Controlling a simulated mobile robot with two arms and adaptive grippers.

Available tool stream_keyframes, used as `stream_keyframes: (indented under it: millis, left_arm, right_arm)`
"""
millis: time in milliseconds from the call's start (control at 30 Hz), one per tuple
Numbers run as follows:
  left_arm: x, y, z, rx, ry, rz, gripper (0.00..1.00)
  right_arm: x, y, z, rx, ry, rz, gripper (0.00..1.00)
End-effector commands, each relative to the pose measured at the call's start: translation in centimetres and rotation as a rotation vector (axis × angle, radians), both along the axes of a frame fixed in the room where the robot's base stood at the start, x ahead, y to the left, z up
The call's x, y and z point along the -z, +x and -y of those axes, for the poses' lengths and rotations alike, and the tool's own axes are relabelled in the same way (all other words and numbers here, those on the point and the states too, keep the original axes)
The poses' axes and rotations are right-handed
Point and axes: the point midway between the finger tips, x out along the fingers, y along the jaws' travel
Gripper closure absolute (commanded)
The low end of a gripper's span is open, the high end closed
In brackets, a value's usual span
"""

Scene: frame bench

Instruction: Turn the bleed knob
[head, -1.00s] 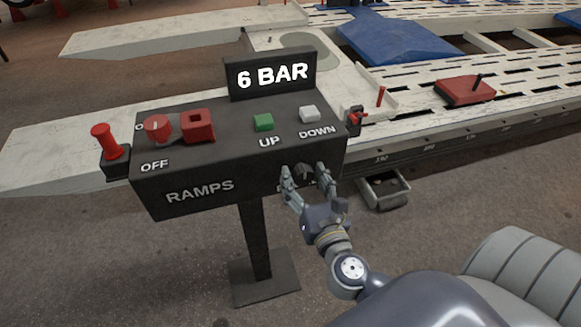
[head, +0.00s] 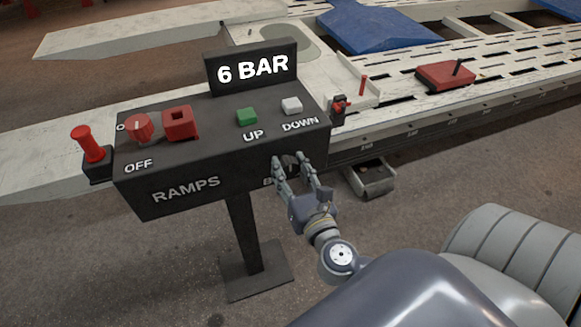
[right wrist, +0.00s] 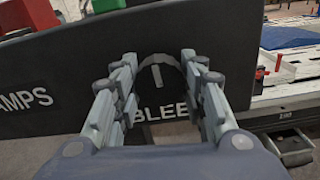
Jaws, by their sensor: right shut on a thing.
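The bleed knob (right wrist: 157,72) is black and round with a light grey pointer line, on the front face of the dark control box. The line stands about upright in the right wrist view. Part of the word BLEED shows below it. My right gripper (head: 291,161) is at the right part of the box front. Its fingers are shut on the knob, one on each side, as the right wrist view (right wrist: 158,62) shows. In the head view the fingers mostly hide the knob. My left gripper is not in view.
The control box (head: 225,180) stands on a post and carries a red rotary switch (head: 137,128), a green UP button (head: 247,117), a white DOWN button (head: 291,106) and a 6 BAR display (head: 252,68). White ramps lie behind.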

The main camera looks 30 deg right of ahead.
Motion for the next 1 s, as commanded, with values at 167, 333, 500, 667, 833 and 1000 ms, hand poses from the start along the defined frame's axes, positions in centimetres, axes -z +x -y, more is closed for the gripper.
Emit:
stream_keyframes:
  millis: [167,333,500,667,833,1000]
  left_arm:
    - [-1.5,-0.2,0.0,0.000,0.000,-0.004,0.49]
    - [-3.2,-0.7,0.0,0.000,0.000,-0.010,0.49]
    - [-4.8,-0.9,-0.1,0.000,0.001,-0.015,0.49]
    - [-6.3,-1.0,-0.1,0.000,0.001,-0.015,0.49]
    - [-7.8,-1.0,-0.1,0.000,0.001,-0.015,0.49]
    - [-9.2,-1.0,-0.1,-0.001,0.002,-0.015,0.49]
  right_arm:
    - [-0.3,0.0,0.1,0.003,-0.096,-0.025,0.85]
    - [-0.5,0.0,0.0,0.003,-0.235,-0.060,0.85]
    - [-0.5,0.0,0.0,0.002,-0.393,-0.097,0.85]
    - [-0.4,0.0,0.0,0.002,-0.540,-0.133,0.85]
    - [-0.5,0.1,0.1,0.003,-0.699,-0.170,0.85]
    - [-0.4,0.1,0.0,0.002,-0.856,-0.206,0.85]
